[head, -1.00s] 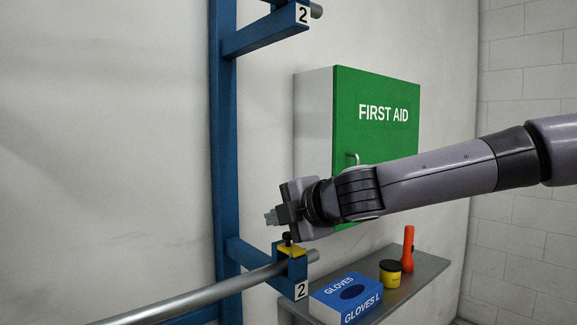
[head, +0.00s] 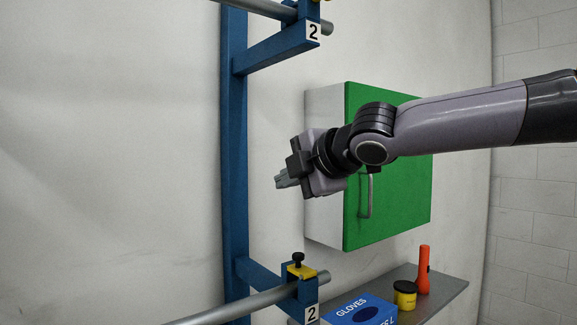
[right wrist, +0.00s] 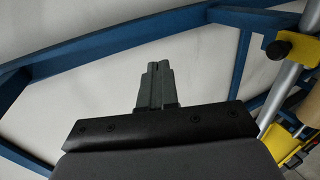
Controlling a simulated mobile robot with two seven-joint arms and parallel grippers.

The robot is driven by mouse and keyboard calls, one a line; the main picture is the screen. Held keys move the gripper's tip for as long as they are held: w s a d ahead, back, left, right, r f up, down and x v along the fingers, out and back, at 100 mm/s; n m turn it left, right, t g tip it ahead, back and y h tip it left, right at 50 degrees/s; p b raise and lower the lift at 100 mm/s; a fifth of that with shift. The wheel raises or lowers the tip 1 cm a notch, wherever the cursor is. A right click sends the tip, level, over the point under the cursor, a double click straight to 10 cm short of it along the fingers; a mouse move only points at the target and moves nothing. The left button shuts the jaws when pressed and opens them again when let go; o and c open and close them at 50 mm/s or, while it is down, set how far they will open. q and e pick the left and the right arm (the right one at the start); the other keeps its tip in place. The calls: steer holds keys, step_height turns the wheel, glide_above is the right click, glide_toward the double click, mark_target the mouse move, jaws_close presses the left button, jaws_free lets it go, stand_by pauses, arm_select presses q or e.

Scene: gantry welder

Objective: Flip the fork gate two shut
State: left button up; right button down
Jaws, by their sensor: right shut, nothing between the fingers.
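Two blue rack forks carry a plate marked 2: an upper fork (head: 280,51) and a lower fork (head: 262,275). The lower one has a yellow gate (head: 301,271) with a black knob (head: 298,258); it lies across the top of the fork over a grey pipe (head: 240,303). The upper gate (head: 326,25) shows only as a yellow bit at the top edge, so its position is unclear. My right gripper (head: 281,180) is shut and empty, between the two forks and clear of both. Its closed fingers (right wrist: 158,75) show in the right wrist view. My left gripper is out of view.
A green first aid cabinet (head: 400,210) hangs behind my right wrist. Below it a grey shelf (head: 440,292) holds a blue gloves box (head: 345,312), a yellow-black tin (head: 405,295) and an orange torch (head: 423,270). A blue upright (head: 234,150) stands left of the gripper.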

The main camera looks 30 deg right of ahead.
steer(key=shift+r, duration=1.25)
